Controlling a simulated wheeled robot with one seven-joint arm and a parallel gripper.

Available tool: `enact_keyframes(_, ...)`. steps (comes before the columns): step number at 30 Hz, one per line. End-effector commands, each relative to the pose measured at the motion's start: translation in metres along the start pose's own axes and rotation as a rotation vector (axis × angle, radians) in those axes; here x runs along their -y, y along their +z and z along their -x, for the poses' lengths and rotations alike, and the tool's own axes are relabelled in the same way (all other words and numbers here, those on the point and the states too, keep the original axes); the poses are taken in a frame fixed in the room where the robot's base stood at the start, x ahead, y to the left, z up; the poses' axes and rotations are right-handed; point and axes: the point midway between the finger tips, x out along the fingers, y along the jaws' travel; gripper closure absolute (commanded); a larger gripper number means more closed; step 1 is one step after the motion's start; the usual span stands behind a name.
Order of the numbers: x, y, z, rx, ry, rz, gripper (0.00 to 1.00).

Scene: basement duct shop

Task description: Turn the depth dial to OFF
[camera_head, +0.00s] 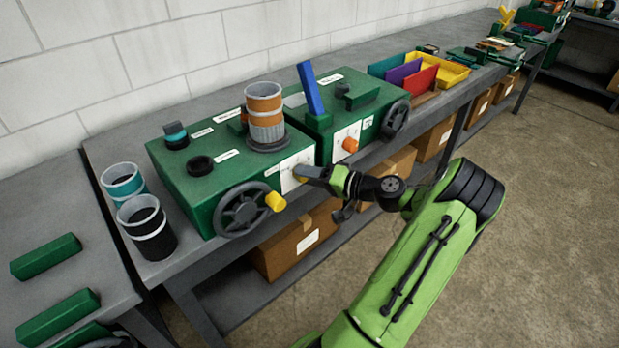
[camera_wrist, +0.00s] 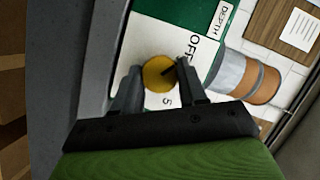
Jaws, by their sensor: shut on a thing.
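The depth dial is a round yellow knob (camera_wrist: 158,74) with a dark pointer line, on a white plate (camera_wrist: 188,46) marked OFF and 5 in the wrist view. The pointer line slants up and right, toward the OFF lettering. A DEPTH label (camera_wrist: 222,20) is beside the plate. My gripper (camera_wrist: 156,78) is shut on the knob, one finger on each side. In the head view my gripper (camera_head: 305,176) is at the front of the left green machine (camera_head: 190,205), and the knob is mostly hidden there.
A black handwheel (camera_head: 240,210) with a yellow handle (camera_head: 276,202) is left of my gripper. The second green machine (camera_head: 350,115) has an orange knob (camera_head: 350,145) and a blue lever (camera_head: 310,90). Cardboard boxes (camera_head: 295,243) are under the grey bench. The floor at right is clear.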

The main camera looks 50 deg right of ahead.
Motion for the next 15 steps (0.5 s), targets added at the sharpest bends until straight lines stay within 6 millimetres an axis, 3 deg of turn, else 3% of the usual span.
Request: enact_keyframes(15, 0.0006, 0.0002, -0.0002, 0.003, 0.036, 0.089, 0.89)
